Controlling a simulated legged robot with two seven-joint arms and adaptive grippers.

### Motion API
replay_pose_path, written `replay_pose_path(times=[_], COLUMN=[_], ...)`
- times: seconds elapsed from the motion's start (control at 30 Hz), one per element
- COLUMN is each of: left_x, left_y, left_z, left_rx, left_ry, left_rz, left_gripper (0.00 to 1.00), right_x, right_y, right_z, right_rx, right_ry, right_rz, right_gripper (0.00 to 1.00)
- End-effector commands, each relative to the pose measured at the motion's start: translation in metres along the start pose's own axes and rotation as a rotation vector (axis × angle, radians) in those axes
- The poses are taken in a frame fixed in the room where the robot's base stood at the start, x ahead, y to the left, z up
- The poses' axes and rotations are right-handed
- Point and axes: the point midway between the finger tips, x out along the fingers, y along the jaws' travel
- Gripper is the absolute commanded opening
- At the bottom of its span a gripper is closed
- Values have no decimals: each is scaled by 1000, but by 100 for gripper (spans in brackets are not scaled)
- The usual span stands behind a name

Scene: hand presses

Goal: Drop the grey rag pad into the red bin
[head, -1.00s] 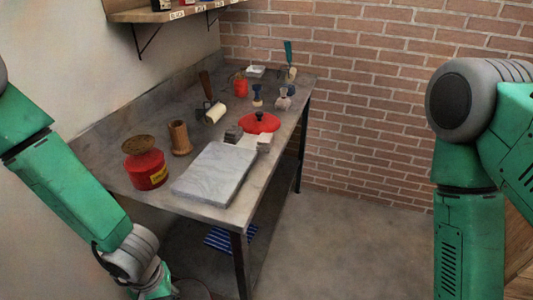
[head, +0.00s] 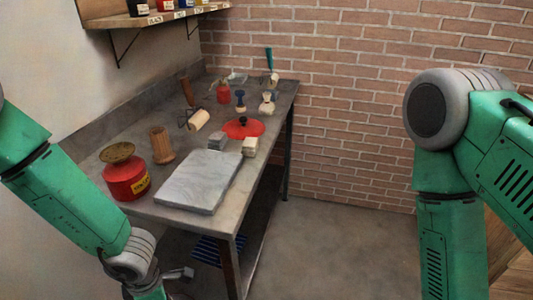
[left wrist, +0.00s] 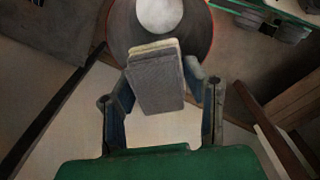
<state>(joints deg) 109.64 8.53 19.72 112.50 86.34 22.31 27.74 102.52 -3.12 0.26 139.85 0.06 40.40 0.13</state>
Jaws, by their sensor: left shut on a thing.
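The grey rag pad (left wrist: 158,85) is a flat, folded grey block with a pale layer along its far edge. It sits between the two fingers of my left gripper (left wrist: 164,92), which is shut on it. Beyond the pad in the left wrist view is a round, dark-walled opening with a thin reddish rim, which looks like the red bin (left wrist: 123,25). A pale disc shows inside it. The pad overlaps the near edge of the opening in this view; its height above it cannot be told. In the head view my left gripper shows only partly at the bottom edge. My right gripper is out of view.
A grey workbench (head: 215,222) holds a stone slab (head: 200,182), a red can (head: 127,178), a wooden cup (head: 161,146), a red lid (head: 243,128) and several small tools. A shelf (head: 140,18) hangs above. Open floor (head: 330,250) lies right of the bench.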

Motion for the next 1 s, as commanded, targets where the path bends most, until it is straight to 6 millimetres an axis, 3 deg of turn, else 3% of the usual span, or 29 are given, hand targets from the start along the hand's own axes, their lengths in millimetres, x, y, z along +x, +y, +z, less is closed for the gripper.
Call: replay_pose_path(times=[0.3, 0.5, 0.77, 1.0], left_x=[11, 14, 20, 44], left_y=[8, 10, 11, 11], left_z=[14, 18, 20, 20], left_rx=[-522, -731, -805, -803], left_ry=[-6, -9, -10, -9], left_rz=[0, -2, -3, -3], left_gripper=[12, 12, 12, 12], right_x=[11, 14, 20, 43], right_y=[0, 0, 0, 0], right_z=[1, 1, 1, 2], right_rx=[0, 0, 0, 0], right_ry=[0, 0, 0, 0], right_rz=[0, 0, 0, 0], right_gripper=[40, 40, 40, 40])
